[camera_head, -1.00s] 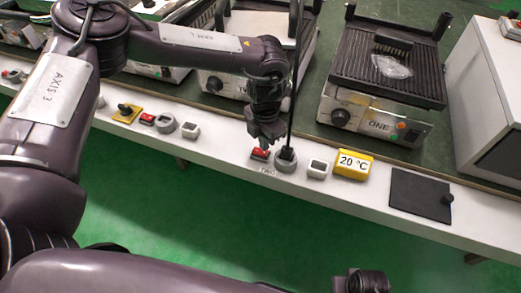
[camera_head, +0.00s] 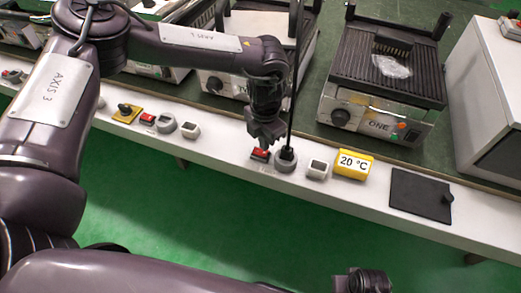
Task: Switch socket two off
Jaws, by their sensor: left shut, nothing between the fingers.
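A red switch (camera_head: 260,154) sits on the white front ledge, just left of a round grey socket (camera_head: 285,160) with a black plug and cable in it. My left gripper (camera_head: 266,143) points down with its fingertips at the red switch, shut and empty. Whether it touches the switch I cannot tell. The small label in front of the switch is too faint to read. A partly hidden grill (camera_head: 213,84) stands behind my left gripper. Part of my right arm (camera_head: 362,281) shows at the bottom edge, but its fingers cannot be made out.
A grill marked ONE (camera_head: 376,122) stands on the bench. A yellow 20 °C display (camera_head: 354,165), a small white box (camera_head: 318,169) and a black plate (camera_head: 419,195) lie along the ledge. Another red switch (camera_head: 147,119) is further left. The green floor in front is clear.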

